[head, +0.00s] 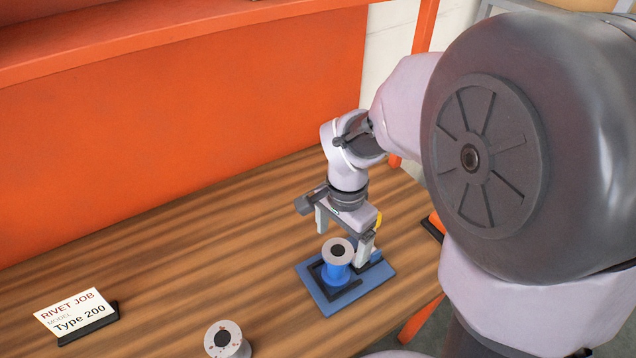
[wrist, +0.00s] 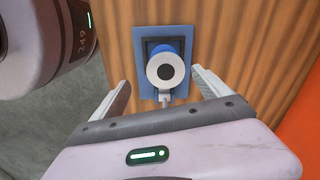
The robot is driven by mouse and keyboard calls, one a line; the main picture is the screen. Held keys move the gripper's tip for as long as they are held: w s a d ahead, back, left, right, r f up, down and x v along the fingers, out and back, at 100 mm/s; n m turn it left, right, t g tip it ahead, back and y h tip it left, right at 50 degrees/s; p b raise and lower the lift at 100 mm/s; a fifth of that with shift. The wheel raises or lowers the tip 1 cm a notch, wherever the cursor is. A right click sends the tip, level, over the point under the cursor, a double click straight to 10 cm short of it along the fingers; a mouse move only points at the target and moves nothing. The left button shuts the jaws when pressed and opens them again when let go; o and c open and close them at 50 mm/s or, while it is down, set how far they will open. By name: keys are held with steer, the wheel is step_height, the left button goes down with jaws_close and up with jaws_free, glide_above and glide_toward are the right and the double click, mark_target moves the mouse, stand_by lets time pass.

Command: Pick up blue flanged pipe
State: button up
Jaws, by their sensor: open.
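The blue flanged pipe (head: 337,268) stands upright on a blue plate (head: 316,293) on the wooden table, its light grey flange with a dark hole on top. In the wrist view the pipe's flange (wrist: 165,70) faces the camera, with a little of the blue body behind it. My gripper (head: 340,238) is open and points down close to the pipe. In the wrist view the fingers of my gripper (wrist: 161,86) are spread, one on each side of the pipe, and neither appears to touch it. The lower part of the pipe is partly hidden by the flange.
A grey flanged piece (head: 226,341) stands near the front edge of the table. A "RIVET JOB Type 200" card (head: 77,313) sits in a dark holder at left. An orange panel (head: 180,130) rises behind the table. Bare wood (head: 190,265) lies between card and plate.

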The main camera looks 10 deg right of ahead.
mark_target(339, 254)
steer(key=f, duration=0.2)
steer(key=f+b, duration=0.1)
steer(key=f, duration=0.1)
steer(key=shift+w+f, duration=0.2)
steer(key=shift+f, duration=0.05)
steer(key=shift+s+f, duration=0.1)
steer(key=shift+f, duration=0.15)
steer(key=f+b, duration=0.2)
steer(key=f, duration=0.1)
steer(key=f+b, duration=0.1)
steer(key=f, duration=0.1)
steer(key=shift+w+a+f, duration=0.1)
steer(key=shift+w+f, duration=0.05)
steer(key=shift+w, duration=0.25)
steer(key=shift+r, duration=0.2)
jaws_close()
